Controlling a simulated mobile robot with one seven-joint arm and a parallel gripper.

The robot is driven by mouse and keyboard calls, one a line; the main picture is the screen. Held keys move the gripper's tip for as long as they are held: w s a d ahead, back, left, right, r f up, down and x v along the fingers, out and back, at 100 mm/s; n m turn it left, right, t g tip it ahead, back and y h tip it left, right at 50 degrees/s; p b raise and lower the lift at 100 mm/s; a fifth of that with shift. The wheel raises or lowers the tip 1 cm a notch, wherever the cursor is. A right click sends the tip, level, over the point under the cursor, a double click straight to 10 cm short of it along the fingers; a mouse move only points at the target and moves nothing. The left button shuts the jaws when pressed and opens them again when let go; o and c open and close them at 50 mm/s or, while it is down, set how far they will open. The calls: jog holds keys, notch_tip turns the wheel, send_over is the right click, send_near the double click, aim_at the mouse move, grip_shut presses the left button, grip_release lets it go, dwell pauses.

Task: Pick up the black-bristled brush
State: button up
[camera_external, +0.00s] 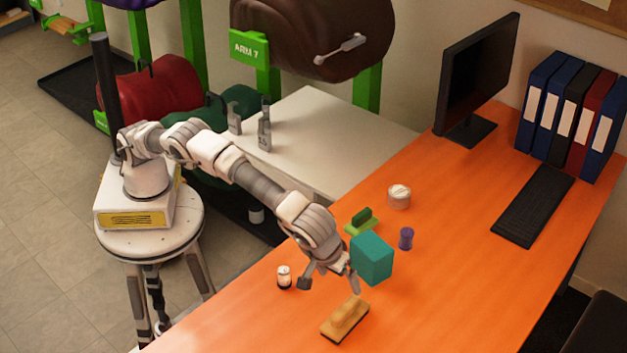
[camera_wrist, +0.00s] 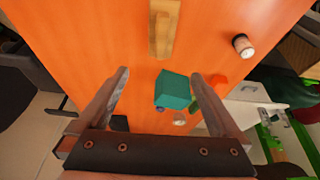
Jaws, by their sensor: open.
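A tan wooden brush-like block with a raised grip (camera_external: 345,320) lies on the orange desk near its front edge; it also shows at the top of the wrist view (camera_wrist: 163,28). Its bristles are not clearly visible, so I cannot tell their colour. A green brush-like piece with a dark green upright part (camera_external: 361,222) lies farther back. My gripper (camera_external: 330,285) points down over the desk, behind the tan block and apart from it. In the wrist view my gripper (camera_wrist: 158,76) has its fingers wide apart and empty.
A teal cube (camera_external: 371,258) is close beside my gripper's right finger. A small white-and-black can (camera_external: 284,277) stands to the left. A purple spool (camera_external: 406,238) and a round pale container (camera_external: 399,196) stand farther back. The desk right of the tan block is clear.

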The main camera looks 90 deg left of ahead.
aim_at(349, 313)
jog(key=x, duration=0.4)
jog(key=b+x, duration=0.1)
jog(key=x, duration=0.3)
jog(key=b+x, duration=0.1)
jog(key=x, duration=0.3)
jog(key=shift+s+d+f, duration=0.2)
jog(key=shift+d+f, duration=0.05)
jog(key=shift+f, duration=0.3)
jog(key=b+x, duration=0.1)
jog(key=x, duration=0.4)
jog(key=shift+s+f, duration=0.1)
jog(key=shift+s, duration=0.05)
jog(key=shift+c, duration=0.2)
jog(key=c, duration=1.4)
